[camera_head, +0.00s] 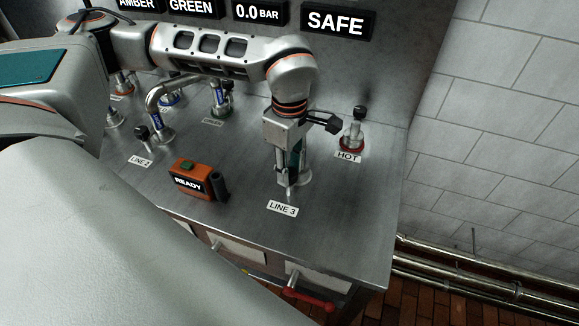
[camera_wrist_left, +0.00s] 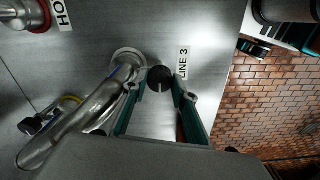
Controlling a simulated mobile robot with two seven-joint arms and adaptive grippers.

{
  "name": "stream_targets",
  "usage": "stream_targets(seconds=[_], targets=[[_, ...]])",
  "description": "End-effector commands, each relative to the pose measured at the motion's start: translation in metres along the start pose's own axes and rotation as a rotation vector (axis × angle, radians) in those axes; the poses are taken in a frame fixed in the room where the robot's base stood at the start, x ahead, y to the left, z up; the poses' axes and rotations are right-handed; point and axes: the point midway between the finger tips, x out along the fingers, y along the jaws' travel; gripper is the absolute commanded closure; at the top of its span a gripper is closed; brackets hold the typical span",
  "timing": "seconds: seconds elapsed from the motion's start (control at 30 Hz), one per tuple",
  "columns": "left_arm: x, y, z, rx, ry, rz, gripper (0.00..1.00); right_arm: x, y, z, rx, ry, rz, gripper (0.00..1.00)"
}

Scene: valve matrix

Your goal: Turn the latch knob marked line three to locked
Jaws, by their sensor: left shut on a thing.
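The LINE 3 label (camera_head: 282,208) lies on the steel bench top, just in front of my left gripper (camera_head: 291,178). The label also shows in the left wrist view (camera_wrist_left: 183,64). There a round dark knob (camera_wrist_left: 160,76) with a short pale mark sits between the teal fingers of my left gripper (camera_wrist_left: 158,84), beside that label. My gripper points down and is shut on this latch knob. In the head view the gripper hides most of the knob and its base. My right gripper is in neither view.
A bent metal pipe (camera_wrist_left: 80,122) stands close beside my fingers in the wrist view. The red-based HOT valve (camera_head: 354,138) is to the right. An orange READY box (camera_head: 187,178) stands to the left. A SAFE sign (camera_head: 335,22) is on the back panel.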

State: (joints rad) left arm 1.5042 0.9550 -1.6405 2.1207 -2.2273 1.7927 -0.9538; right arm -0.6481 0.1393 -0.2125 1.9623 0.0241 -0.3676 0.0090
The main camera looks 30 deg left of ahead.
Motion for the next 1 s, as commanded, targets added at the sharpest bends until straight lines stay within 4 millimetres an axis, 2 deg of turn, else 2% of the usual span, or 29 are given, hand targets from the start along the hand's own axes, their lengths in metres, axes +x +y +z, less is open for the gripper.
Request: stream_targets(seconds=[0.43, 0.47, 0.5, 0.8, 1.0], targets=[[0.0, 0.001, 0.0, 0.011, 0.0, 0.002, 0.95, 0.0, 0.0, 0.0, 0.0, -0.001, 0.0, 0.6], [0.0, 0.001, 0.0, 0.011, 0.0, 0.002, 0.65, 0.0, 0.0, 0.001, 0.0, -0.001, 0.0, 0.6], [0.0, 0.001, 0.0, 0.011, 0.0, 0.002, 0.56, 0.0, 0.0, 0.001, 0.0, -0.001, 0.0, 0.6], [-0.002, 0.001, 0.0, 0.009, 0.0, 0.002, 0.56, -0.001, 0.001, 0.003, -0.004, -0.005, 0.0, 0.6], [-0.021, 0.001, 0.0, 0.01, -0.001, 0.004, 0.56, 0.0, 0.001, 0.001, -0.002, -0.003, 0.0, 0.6]])
